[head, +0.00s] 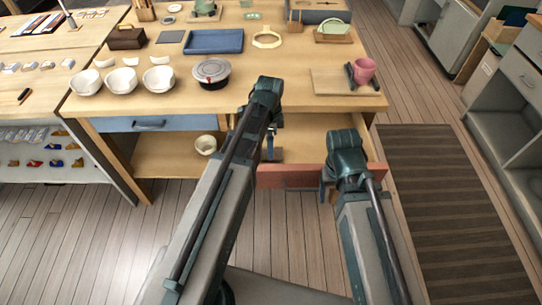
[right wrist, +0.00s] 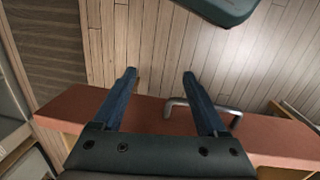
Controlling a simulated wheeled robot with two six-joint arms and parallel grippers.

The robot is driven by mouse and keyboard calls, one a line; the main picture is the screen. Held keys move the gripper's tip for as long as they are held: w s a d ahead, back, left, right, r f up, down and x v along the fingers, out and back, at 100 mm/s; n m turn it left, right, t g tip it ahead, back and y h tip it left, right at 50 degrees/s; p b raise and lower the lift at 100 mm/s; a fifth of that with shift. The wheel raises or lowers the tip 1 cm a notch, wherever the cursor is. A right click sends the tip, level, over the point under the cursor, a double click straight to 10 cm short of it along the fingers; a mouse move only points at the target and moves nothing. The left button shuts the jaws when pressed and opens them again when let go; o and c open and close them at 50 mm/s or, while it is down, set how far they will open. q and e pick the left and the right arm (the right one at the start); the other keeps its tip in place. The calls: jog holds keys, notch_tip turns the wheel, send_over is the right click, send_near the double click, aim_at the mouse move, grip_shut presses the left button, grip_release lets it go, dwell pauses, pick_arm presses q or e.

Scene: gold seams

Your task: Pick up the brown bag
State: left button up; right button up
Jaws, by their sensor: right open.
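A brown, box-like item with a handle (head: 127,37) stands at the back left of the wooden table. It is the only thing like a brown bag that I see, and I cannot tell if it is soft. My right gripper (right wrist: 159,73) is open, its two fingers apart with nothing held between them. It is at the red drawer front (right wrist: 80,105), beside a metal handle (right wrist: 205,108), far from the brown item. My left gripper (head: 272,150) is over the open drawer, mostly hidden by its own arm; its jaws are not clear.
The wooden table (head: 290,102) holds white bowls (head: 124,80), a lidded pot (head: 212,72), a blue tray (head: 214,42) and a pink cup (head: 364,70). The pulled-out drawer (head: 300,125) juts toward me. A striped mat (head: 445,200) lies on open floor at right.

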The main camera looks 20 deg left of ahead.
aim_at(277, 151)
pick_arm(q)
notch_tip(277, 151, down, 4)
jog(key=b, duration=0.3)
jog(key=shift+w+d+f+b, duration=0.1)
jog(key=shift+d+f+b, duration=0.1)
jog(key=shift+b, duration=0.1)
jog(key=shift+r, duration=0.1)
grip_shut()
